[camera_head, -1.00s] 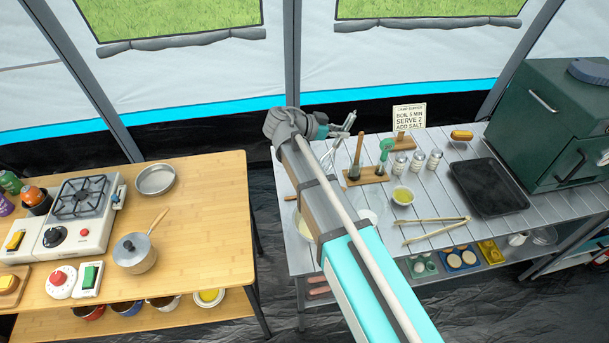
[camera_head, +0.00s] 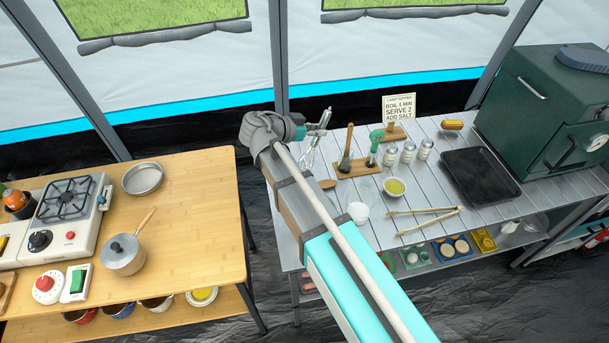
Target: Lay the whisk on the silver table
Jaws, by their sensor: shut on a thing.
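The silver table (camera_head: 425,180) of slatted grey boards stands on the right. My gripper (camera_head: 321,123) is above its left back edge, shut on the whisk (camera_head: 309,152). The whisk's wire loops hang down below the jaws, tilted, above the table's left end. The whisk's handle is mostly hidden in the jaws, and I cannot tell whether the loops touch the table. My arm hides part of the table's left side.
A wooden rack (camera_head: 355,166) with upright utensils is just right of the whisk. A yellow-filled bowl (camera_head: 394,188), a white cup (camera_head: 358,212), shakers (camera_head: 408,152), tongs (camera_head: 424,211) and a black tray (camera_head: 480,176) occupy the table. Bare boards lie between them.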

